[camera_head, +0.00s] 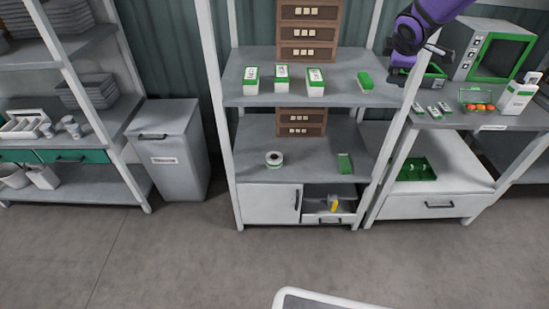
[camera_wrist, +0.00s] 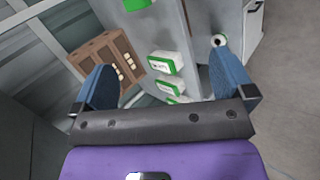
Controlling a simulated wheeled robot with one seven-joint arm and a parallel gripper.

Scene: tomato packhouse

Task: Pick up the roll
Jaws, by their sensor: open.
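In the head view my purple arm reaches in from the top right, and my gripper (camera_head: 398,72) is near the upper shelf's right end, above and right of the roll.
Several green-and-white boxes (camera_head: 283,78) stand on the upper shelf (camera_head: 335,94), above the roll. A green block (camera_head: 344,163) lies right of the roll. Below, a drawer (camera_head: 330,219) is open with a yellow item.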

